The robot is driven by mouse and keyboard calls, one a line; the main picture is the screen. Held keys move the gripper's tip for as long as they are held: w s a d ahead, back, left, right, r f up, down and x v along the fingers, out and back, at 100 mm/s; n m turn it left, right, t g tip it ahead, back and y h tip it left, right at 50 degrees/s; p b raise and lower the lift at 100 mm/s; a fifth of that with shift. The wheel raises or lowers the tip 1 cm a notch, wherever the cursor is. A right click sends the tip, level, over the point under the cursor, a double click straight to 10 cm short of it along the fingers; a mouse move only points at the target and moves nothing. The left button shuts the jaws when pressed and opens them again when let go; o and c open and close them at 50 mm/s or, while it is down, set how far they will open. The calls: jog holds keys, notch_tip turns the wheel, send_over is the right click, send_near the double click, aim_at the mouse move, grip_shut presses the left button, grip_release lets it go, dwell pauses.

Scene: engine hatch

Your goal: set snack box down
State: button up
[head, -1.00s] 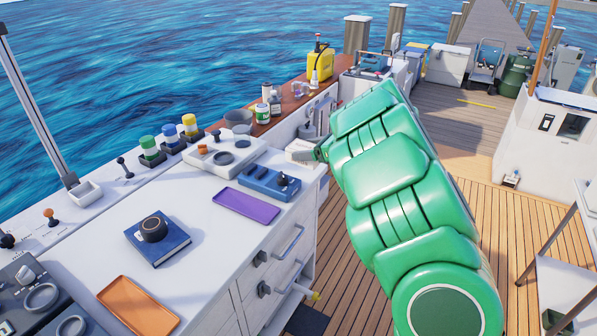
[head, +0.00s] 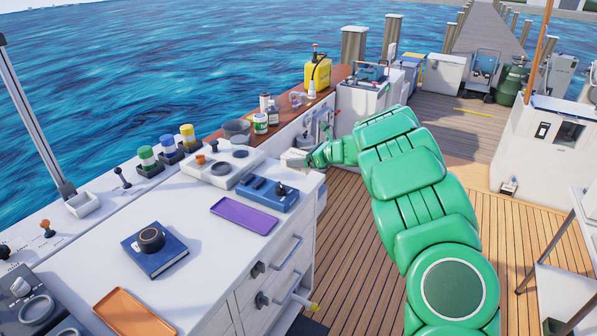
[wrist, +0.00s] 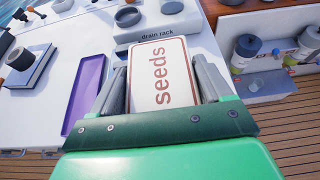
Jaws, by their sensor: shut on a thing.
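The snack box (wrist: 163,75) is white with a brown border and the word "seeds", seen face-on in the wrist view. My gripper (wrist: 160,84) is shut on it, with one grey finger along each side. In the head view the box (head: 291,158) is a small pale shape at the right far end of the white counter (head: 210,215), held in my gripper (head: 309,158). I cannot tell whether its underside touches the counter. Lettering reading "drain rack" (wrist: 164,35) shows just beyond the box in the wrist view.
A blue control unit (head: 268,193) and a purple tray (head: 244,215) are near the box. A pale unit with round rings (head: 222,167) stands behind them. Jars (head: 261,123) and a yellow sprayer (head: 318,72) stand on the brown ledge. Open counter surrounds the blue book (head: 155,254).

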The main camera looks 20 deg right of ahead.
jog(key=shift+w+f, duration=0.45)
jog(key=shift+w, duration=0.3)
jog(key=shift+w+d+f, duration=0.2)
jog(key=shift+w+f, duration=0.9)
jog(key=shift+f, duration=0.25)
jog(key=shift+w+d+f, duration=0.15)
jog(key=shift+w+f, duration=0.9)
jog(key=shift+f, duration=0.25)
jog(key=shift+w+f, duration=0.1)
jog(key=shift+f, duration=1.5)
jog(key=shift+f, duration=0.1)
jog(key=o, duration=1.1)
jog(key=v, duration=1.2)
